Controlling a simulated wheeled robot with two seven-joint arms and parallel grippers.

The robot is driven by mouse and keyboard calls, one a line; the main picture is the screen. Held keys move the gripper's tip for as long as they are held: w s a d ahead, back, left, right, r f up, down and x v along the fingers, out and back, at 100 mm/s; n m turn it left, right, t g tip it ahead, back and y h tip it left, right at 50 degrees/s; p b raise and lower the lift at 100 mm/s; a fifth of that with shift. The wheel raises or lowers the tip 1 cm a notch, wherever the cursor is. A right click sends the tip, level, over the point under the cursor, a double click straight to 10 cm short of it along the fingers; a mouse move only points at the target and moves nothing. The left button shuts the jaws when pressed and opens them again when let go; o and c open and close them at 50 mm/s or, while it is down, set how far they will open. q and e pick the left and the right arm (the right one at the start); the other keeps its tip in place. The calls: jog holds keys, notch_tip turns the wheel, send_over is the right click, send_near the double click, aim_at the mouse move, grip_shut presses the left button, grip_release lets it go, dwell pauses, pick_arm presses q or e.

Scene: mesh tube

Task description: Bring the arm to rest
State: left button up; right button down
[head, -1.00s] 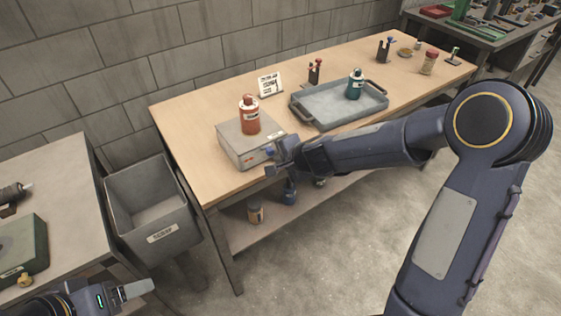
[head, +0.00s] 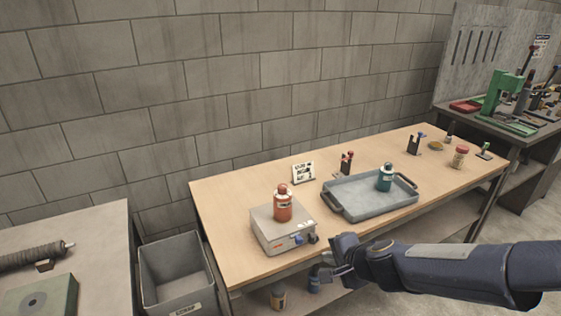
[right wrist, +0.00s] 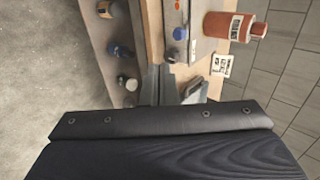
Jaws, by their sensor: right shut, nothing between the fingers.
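My right gripper (head: 326,262) is shut and empty in the head view, in front of the wooden table's front edge. It is just right of and below the knobs of a grey box-shaped device (head: 272,236). A gap seems to lie between them. In the right wrist view its dark closed fingers (right wrist: 158,85) show, with nothing between them. My right forearm comes in from the right along the table's front. An orange-red bottle (head: 283,206) stands upright on the device; it also shows in the right wrist view (right wrist: 236,27). My left gripper is out of view.
The wooden table (head: 225,205) holds a grey tray (head: 350,208) with a teal bottle (head: 384,178), a small sign (head: 304,173) and pen holders. Containers stand on the lower shelf. A grey bin (head: 172,265) stands left of the table. Floor is free at the right front.

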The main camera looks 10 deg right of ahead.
jog(key=s+r+n+y, duration=0.2)
jog(key=s+r+n, duration=0.5)
jog(key=s, duration=0.4)
jog(key=s+d+f+n+g+h, duration=0.1)
jog(key=s+n, duration=0.4)
jog(key=s, duration=0.8)
jog(key=shift+s+d+f+g+h, duration=0.15)
jog(key=shift+d+f+g+h, duration=0.25)
jog(key=shift+d+g, duration=0.7)
jog(key=shift+f, duration=0.1)
